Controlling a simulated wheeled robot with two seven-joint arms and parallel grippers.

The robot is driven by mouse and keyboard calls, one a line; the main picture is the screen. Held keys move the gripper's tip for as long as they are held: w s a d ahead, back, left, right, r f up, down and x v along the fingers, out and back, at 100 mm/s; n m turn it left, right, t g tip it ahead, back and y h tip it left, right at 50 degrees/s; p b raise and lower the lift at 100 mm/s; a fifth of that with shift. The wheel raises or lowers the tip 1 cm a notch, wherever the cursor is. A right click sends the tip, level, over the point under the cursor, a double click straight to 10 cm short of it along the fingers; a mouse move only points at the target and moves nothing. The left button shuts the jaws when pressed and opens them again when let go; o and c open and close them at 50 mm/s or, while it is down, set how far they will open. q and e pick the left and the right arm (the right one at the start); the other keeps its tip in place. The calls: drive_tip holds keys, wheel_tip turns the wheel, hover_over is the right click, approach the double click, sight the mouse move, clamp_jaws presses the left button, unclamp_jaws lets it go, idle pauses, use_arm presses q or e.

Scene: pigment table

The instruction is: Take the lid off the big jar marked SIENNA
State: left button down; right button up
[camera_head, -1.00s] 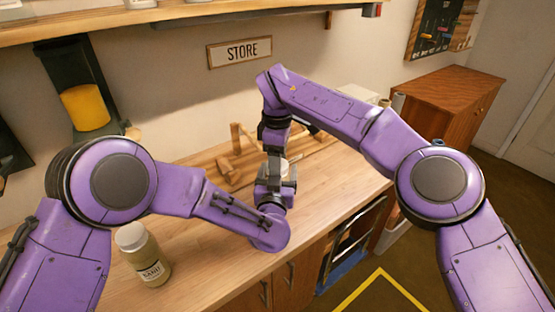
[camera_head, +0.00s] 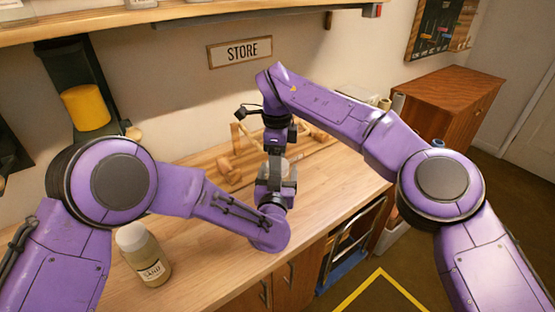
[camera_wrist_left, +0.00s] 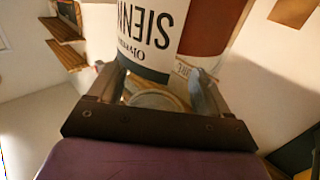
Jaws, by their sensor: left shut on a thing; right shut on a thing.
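The SIENNA jar (camera_wrist_left: 150,35) fills the top of the left wrist view, its white label upside down and a red-brown part beside it. My left gripper (camera_wrist_left: 150,90) is shut on it, one finger on each side. In the head view my left gripper (camera_head: 277,175) reaches over the counter, and the jar is almost wholly hidden behind the arms. My right gripper (camera_head: 277,148) points down from above at the jar's top. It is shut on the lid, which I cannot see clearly.
A jar marked SAND (camera_head: 147,258) with a pale lid stands at the front left of the wooden counter (camera_head: 200,240). A wooden rack (camera_head: 232,160) stands behind my grippers. A yellow container (camera_head: 86,107) is at the back left.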

drive_tip(key=n, duration=0.5)
drive_tip(key=shift+s+a+f+n, duration=0.15)
drive_tip(key=shift+s+n, duration=0.1)
drive_tip(key=shift+n, duration=0.15)
drive_tip(key=n, duration=0.3)
drive_tip(key=shift+r, duration=0.25)
drive_tip(key=shift+w+r, duration=0.1)
drive_tip(key=shift+r, duration=0.9)
drive_tip(key=shift+r, duration=2)
